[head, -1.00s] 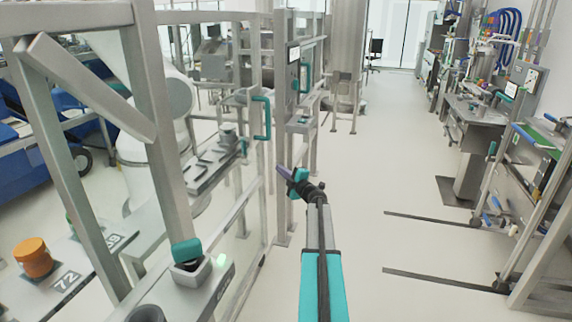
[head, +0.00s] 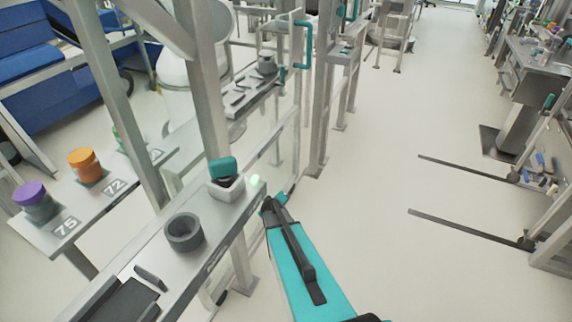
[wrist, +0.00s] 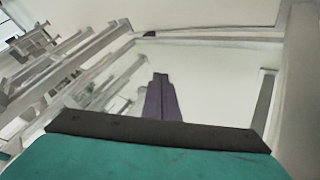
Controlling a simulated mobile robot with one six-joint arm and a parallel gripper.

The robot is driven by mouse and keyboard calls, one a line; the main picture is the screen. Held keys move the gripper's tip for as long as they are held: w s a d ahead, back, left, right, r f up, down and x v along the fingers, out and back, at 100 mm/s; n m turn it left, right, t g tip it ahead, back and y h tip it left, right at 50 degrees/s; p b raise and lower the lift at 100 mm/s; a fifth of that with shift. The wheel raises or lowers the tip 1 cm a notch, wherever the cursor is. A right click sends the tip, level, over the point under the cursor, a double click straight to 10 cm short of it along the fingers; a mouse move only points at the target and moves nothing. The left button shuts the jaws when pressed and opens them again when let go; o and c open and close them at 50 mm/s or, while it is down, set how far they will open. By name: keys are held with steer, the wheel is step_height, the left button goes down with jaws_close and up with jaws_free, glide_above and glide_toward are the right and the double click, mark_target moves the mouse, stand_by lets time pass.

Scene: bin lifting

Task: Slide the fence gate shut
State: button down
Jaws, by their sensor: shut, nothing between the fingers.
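The fence gate's grey metal frame (head: 298,84) stands upright left of the robot's walkway in the head view, with a teal loop handle (head: 306,46) on its edge. A thick fence post (head: 322,90) stands just right of it. I cannot tell how much gap lies between them. My teal arm reaches up toward the fence, its far end low beside the gate and below the handle. My gripper's fingertips are not clear in the head view. In the wrist view, my gripper (wrist: 161,98) shows purple fingers shut together and empty, pointing at pale floor and blurred grey rails.
A grey ledge (head: 196,262) with a dark ring cup (head: 184,232) and a teal-topped button box (head: 226,180) lies left of my arm. Orange (head: 86,164) and purple-lidded (head: 36,200) jars stand further left. The floor on the right (head: 390,130) is mostly clear.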

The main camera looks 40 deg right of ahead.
steer(key=s+a+f+g+y, duration=0.1)
steer(key=s+a+f+g, duration=0.25)
steer(key=s+a, duration=0.45)
steer(key=s+a+f+m+g+y, duration=0.1)
steer(key=s+a+f+g+y, duration=0.1)
steer(key=s+a+f, duration=0.5)
steer(key=s+a+f+g+y, duration=0.1)
steer(key=s+a+f+g, duration=0.15)
steer(key=s+a, duration=0.7)
steer(key=s+a+g, duration=0.2)
steer(key=s+a, duration=0.2)
steer(key=s, duration=0.3)
steer(key=s+a+r+g+y, duration=0.1)
steer(key=s+a+g, duration=0.1)
steer(key=s+a, duration=0.3)
steer(key=s, duration=0.2)
steer(key=shift+s+a+r+y, duration=0.15)
steer(key=shift+s+r+y, duration=0.15)
